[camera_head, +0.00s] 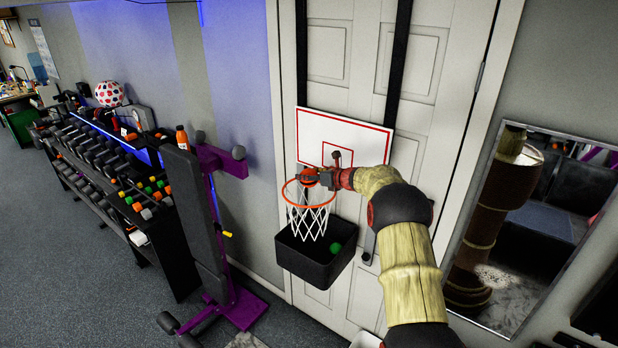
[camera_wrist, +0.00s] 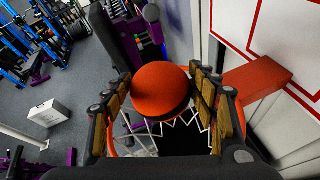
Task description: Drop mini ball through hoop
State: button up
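The orange mini ball (camera_wrist: 160,88) sits between the two fingers of my gripper (camera_wrist: 160,80) in the wrist view, and both fingers appear to touch its sides. In the head view my gripper (camera_head: 322,178) is at the hoop, with the ball (camera_head: 308,176) small and partly hidden at its end. The orange hoop (camera_head: 288,200) with its white net (camera_head: 312,220) is just below the ball. In the wrist view the rim (camera_wrist: 235,112) shows behind the fingers, and the ball overlaps the hoop opening.
The white backboard (camera_head: 350,128) hangs on a door by black straps. A black bin (camera_head: 315,268) below the net holds a green object (camera_head: 336,247). A purple bench (camera_head: 205,220) and dumbbell rack (camera_head: 95,160) stand left. A mirror (camera_head: 530,225) is at right.

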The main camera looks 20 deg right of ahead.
jog(key=o, duration=0.4)
jog(key=v, duration=1.2)
dwell(1.1)
